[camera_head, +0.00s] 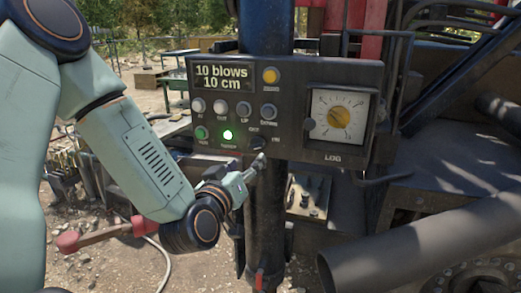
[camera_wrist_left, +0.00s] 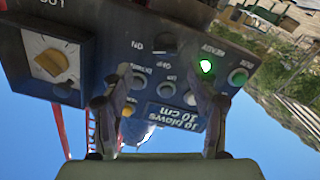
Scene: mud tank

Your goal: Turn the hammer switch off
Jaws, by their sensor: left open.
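The dark control panel (camera_head: 285,105) faces me. The hammer switch, a small dark knob (camera_head: 257,143), sits at its lower edge with OFF and ON lettering beside it. The knob also shows in the left wrist view (camera_wrist_left: 165,43), where the panel appears upside down. I cannot tell which way its pointer is set. My left gripper (camera_head: 257,162) is just below the knob in the head view, open and empty. In the left wrist view its two fingers (camera_wrist_left: 163,84) straddle the knob's line, apart from it as far as I can tell. My right gripper is not in view.
A lit green lamp (camera_head: 228,135) sits left of the knob among several buttons. The display (camera_head: 222,77) reads 10 blows, 10 cm. A LOG dial (camera_head: 339,117) is to the right. A dark vertical post (camera_head: 265,225) stands below the panel, and a thick pipe (camera_head: 420,250) lies lower right.

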